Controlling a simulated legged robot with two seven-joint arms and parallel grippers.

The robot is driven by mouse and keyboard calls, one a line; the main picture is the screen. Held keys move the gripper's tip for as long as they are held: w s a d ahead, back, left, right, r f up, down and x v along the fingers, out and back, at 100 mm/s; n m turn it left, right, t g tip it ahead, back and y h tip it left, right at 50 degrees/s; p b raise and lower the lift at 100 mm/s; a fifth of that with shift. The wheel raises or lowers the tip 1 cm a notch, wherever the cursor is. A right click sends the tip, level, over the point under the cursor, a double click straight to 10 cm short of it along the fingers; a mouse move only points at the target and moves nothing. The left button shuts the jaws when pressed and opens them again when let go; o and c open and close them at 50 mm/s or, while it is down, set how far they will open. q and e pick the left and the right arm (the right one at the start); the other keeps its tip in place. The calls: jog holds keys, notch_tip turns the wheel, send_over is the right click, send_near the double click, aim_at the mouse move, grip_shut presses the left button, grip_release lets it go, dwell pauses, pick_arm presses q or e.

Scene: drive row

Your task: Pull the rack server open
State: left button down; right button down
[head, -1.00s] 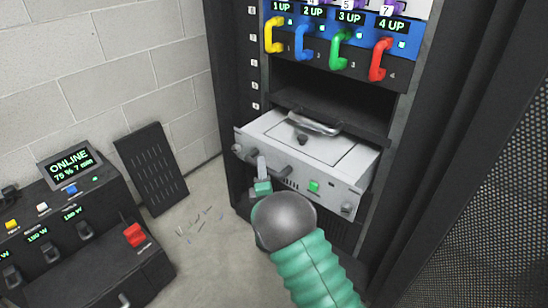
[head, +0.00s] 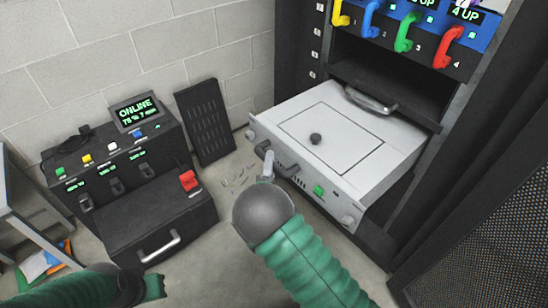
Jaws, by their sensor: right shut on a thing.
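The rack server (head: 355,125) is a light grey drawer-like unit standing well out of the black rack (head: 300,50). Its top plate with a small dark knob shows, and its front carries a green button and dark handles. My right gripper (head: 268,168) is at the left part of the server's front and is shut on a handle there; my round wrist hides part of the hold. My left gripper (head: 152,287) is at the bottom left, away from the server; its finger opening is not clear.
Coloured handles in a blue panel (head: 410,30) sit above the server, with a dark shelf bearing a metal handle between. A black power unit (head: 120,170) with an ONLINE screen stands at left. A perforated rack door (head: 480,210) is at right. Small bits lie on the floor.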

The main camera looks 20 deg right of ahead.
jog(key=shift+s+f, duration=0.1)
jog(key=shift+f, duration=0.2)
jog(key=c, duration=1.3)
grip_release()
jog(key=shift+o, duration=0.3)
jog(key=shift+r, duration=0.1)
